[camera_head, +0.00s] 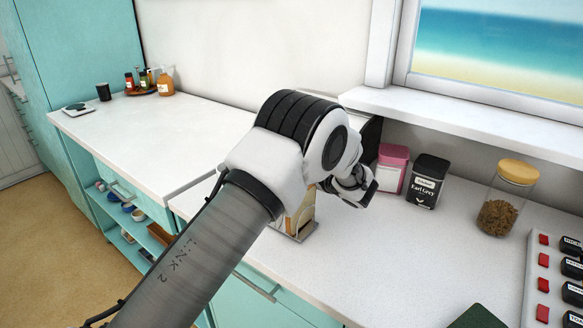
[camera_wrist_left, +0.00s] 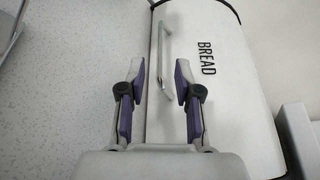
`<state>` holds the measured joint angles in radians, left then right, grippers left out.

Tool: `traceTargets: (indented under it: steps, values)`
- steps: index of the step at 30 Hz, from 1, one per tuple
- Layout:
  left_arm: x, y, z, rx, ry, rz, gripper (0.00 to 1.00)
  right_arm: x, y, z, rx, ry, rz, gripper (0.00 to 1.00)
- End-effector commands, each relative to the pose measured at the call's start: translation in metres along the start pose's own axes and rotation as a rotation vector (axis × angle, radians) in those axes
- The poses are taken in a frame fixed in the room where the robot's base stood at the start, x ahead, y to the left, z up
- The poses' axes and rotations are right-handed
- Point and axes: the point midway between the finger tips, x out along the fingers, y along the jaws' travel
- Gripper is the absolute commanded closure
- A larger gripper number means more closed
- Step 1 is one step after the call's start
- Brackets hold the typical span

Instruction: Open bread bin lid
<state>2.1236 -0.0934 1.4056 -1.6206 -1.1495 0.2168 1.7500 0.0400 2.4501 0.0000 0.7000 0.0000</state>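The white bread bin (camera_wrist_left: 225,75) fills the middle and right of the left wrist view, with BREAD in black letters on its lid. The lid looks shut. A slim metal handle (camera_wrist_left: 165,42) stands along the lid's left edge. My left gripper (camera_wrist_left: 160,72) is open, its purple-padded fingers apart. The handle's near end shows between the fingertips; I cannot tell whether they touch it. My right gripper is in neither view.
A pink tin (camera_head: 392,170), a black Earl Grey tin (camera_head: 427,182) and a glass jar (camera_head: 507,198) stand right of my arm. A rack (camera_head: 300,222) stands partly hidden beneath it. The white counter (camera_head: 150,135) is largely clear at left. A tray of bottles (camera_head: 143,91) stands farther back.

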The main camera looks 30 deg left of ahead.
Motion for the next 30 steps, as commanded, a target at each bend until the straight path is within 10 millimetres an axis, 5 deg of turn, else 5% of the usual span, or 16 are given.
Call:
traceTargets:
  steps: [6, 16, 19, 30]
  values:
    - [0.04, 0.0, 0.0, -0.002, -0.001, 0.002, 0.67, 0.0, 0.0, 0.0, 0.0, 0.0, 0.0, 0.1]
    - [0.049, 0.0, 0.0, 0.0, 0.0, 0.0, 0.67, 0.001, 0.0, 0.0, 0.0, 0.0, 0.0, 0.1]
    - [0.049, 0.0, 0.0, 0.0, 0.0, 0.0, 1.0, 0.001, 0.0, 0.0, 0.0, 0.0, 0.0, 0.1]
    - [0.048, -0.002, 0.002, 0.008, 0.0, 0.004, 1.0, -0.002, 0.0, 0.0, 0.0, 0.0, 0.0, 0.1]
